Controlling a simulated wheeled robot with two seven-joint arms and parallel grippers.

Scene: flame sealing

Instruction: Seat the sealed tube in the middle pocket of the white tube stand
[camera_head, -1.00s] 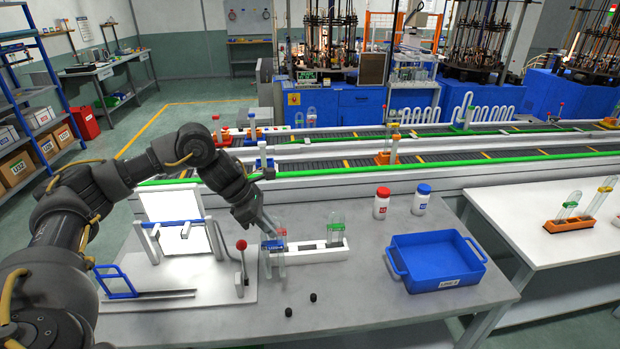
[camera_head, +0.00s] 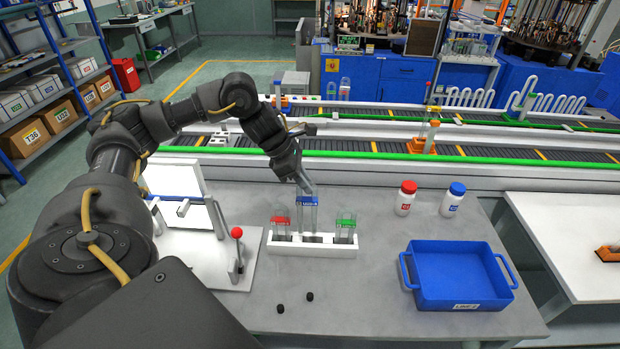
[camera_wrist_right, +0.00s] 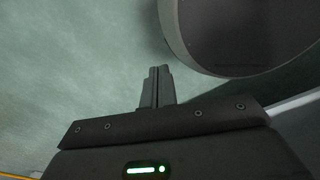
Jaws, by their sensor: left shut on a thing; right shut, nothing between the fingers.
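The white tube stand (camera_head: 315,250) is on the grey table. A red-labelled tube (camera_head: 281,226) stands in its left pocket and a green-labelled tube (camera_head: 345,228) in its right pocket. My left gripper (camera_head: 307,190) is shut on the upper end of a clear tube with a blue label (camera_head: 308,216). This tube is upright, between the other two and in line with the middle pocket. It stands higher than its neighbours; I cannot tell whether its lower end is inside the pocket. My right gripper (camera_wrist_right: 157,72) is shut and empty, away from the stand, in the right wrist view.
A red-knobbed lever (camera_head: 237,234) and its white fixture stand left of the stand. Two small black pieces (camera_head: 309,296) lie in front. A blue bin (camera_head: 458,276) and red-capped and blue-capped bottles (camera_head: 406,197) are to the right. Conveyors run behind the table.

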